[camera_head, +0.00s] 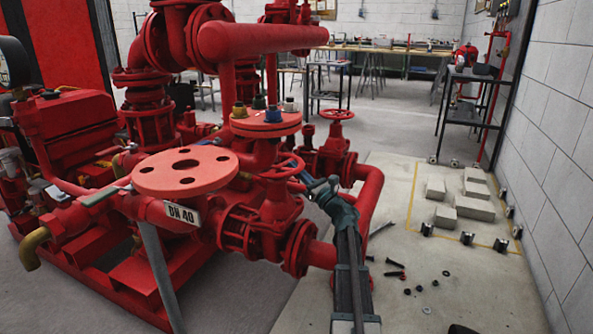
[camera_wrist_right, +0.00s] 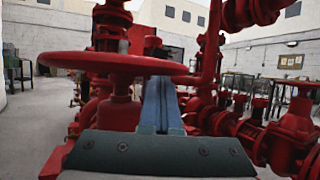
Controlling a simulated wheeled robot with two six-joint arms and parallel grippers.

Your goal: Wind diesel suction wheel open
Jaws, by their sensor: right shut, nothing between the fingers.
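A red handwheel (camera_head: 283,168) sits on a red valve beside the flange marked DN 40. It also shows close up in the wrist view (camera_wrist_right: 100,62), seen nearly edge-on across the left and middle. Which wheel is the diesel suction one is not labelled. My right gripper (camera_head: 293,164) is at the right side of this wheel, its blue fingers shut together with nothing between them. In the wrist view the fingers (camera_wrist_right: 157,95) reach up to the wheel's rim, right of its stem. Whether they touch the rim I cannot tell. My left gripper is out of view.
A second red handwheel (camera_head: 337,114) stands behind, to the right. A round red flange (camera_head: 185,172) and thick red pipe (camera_head: 369,205) crowd the near wheel. Loose bolts (camera_head: 394,263) and grey blocks (camera_head: 473,207) lie on the floor slab at right.

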